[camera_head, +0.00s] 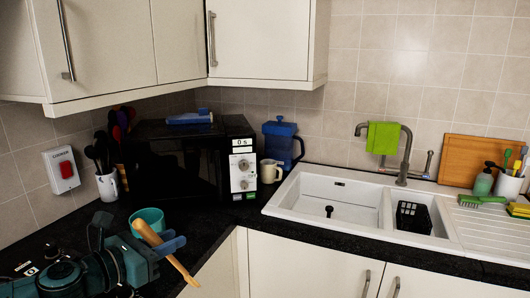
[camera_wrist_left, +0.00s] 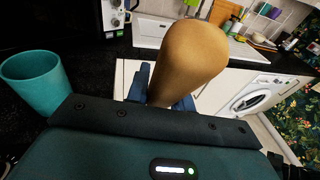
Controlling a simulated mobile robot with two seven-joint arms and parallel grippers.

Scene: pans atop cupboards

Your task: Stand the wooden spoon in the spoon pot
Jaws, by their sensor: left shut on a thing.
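The wooden spoon (camera_head: 150,236) is in my left gripper (camera_head: 168,245), which is shut on it. The spoon is tilted, its broad end up and its thin end pointing down to the right in the head view. In the left wrist view the spoon (camera_wrist_left: 195,58) rises large between the blue fingers (camera_wrist_left: 162,92). An open teal pot (camera_head: 148,216) stands on the dark worktop just behind the spoon, apart from it in the left wrist view (camera_wrist_left: 35,80). A white pot (camera_head: 107,186) with several dark utensils stands farther back at left. My right gripper is out of view.
A black microwave (camera_head: 180,160) stands behind the teal pot. A cream mug (camera_head: 270,171) and a blue jug (camera_head: 284,143) stand right of it. The white sink (camera_head: 335,204) is farther right. Wall cupboards (camera_head: 262,40) hang above. The worktop edge is close to the spoon.

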